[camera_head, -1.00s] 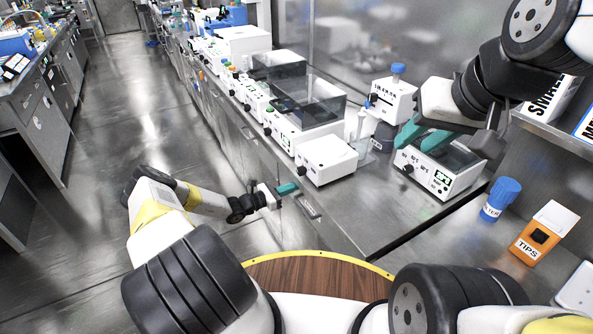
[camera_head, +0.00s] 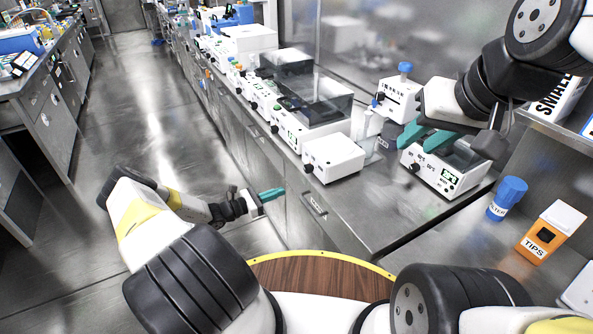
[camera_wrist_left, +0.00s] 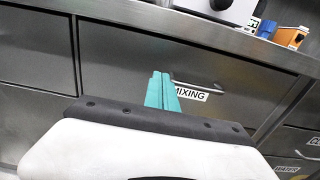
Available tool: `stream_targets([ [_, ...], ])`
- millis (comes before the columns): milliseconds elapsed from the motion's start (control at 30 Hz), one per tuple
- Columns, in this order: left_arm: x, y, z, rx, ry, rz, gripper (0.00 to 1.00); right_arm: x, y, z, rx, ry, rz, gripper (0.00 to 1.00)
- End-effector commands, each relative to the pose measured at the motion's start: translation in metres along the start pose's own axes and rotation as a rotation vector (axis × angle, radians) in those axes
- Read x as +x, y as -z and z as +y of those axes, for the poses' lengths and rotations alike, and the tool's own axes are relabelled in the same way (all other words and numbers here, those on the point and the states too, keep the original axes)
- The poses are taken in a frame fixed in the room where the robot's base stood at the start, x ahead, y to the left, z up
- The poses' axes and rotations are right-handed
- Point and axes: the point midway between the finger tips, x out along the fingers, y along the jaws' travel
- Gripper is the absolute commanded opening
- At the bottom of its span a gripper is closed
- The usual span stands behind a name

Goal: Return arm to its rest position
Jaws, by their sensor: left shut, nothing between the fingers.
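My left arm comes in from the left in the head view, held low over the floor beside the bench. My left gripper (camera_head: 271,195) has teal fingers that are shut and empty, just in front of the bench's drawer fronts. In the left wrist view the closed fingers (camera_wrist_left: 161,91) lie side by side before a drawer labelled MIXING (camera_wrist_left: 192,93). My right gripper (camera_head: 427,138) is at the upper right, over a small white device with a green display (camera_head: 443,178). Its teal fingers look spread apart, with nothing seen between them.
A drawer handle (camera_head: 316,205) sits right of the left gripper. The floor aisle (camera_head: 140,110) at left is clear.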

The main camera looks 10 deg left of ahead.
Motion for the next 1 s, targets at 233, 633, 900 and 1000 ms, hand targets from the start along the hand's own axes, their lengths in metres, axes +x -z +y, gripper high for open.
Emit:
stream_targets([
  [233,-0.035,0.000,0.000,0.001,-0.001,0.001,0.00,0.000,0.000,0.000,0.000,0.000,0.001,0.34],
  [633,-0.032,-0.036,-0.006,0.116,0.130,0.068,0.00,0.000,0.000,0.000,0.000,0.000,0.000,0.34],
  [900,-0.018,-0.133,-0.039,0.460,0.482,0.264,0.00,0.000,0.000,0.000,0.000,0.000,0.000,0.34],
  [1000,-0.017,-0.169,-0.054,0.594,0.600,0.333,0.00,0.000,0.000,0.000,0.000,0.000,0.000,0.34],
])
